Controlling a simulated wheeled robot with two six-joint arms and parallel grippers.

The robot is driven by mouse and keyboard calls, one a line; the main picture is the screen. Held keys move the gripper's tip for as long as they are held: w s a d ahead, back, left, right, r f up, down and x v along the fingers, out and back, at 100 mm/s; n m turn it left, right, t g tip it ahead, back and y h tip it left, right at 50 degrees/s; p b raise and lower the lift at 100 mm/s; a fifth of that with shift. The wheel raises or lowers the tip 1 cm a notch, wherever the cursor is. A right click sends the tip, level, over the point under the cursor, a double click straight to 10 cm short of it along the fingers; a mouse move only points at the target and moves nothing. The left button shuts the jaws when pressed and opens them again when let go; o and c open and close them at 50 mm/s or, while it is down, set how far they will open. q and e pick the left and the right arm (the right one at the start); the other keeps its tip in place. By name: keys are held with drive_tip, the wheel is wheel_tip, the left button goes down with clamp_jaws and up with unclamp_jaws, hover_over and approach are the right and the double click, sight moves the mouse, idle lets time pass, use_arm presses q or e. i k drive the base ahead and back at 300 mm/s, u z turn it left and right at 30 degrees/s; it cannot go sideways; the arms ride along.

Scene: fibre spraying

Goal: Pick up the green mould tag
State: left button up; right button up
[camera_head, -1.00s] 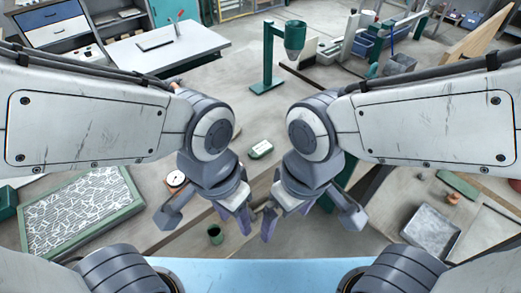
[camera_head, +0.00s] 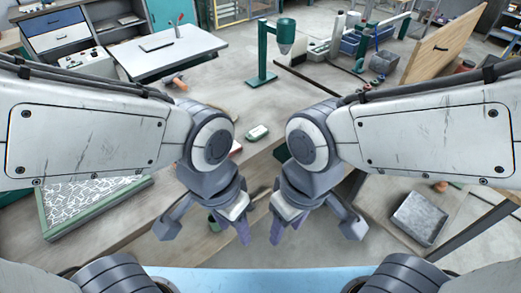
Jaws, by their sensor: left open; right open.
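A small green piece with a pale label on top, which looks like the green mould tag (camera_head: 257,132), lies on the worktop in the middle of the head view. It sits beyond both wrists, in the gap between my two arms. My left gripper (camera_head: 233,224) is open and empty, with its fingers pointing down, nearer to me than the tag. My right gripper (camera_head: 288,224) is open and empty beside it, also nearer than the tag. Neither gripper touches the tag. The label is too small to read.
A green-framed tray of white fibres (camera_head: 48,218) lies at left. A green stand (camera_head: 262,58) with a nozzle rises behind the tag. A grey bin (camera_head: 420,217) is at right.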

sight(255, 135)
drive_tip(key=z, duration=0.5)
drive_tip(key=i, duration=0.65)
drive_tip(key=u, duration=0.8)
drive_tip(key=i, duration=0.3)
drive_tip(key=u, duration=0.4)
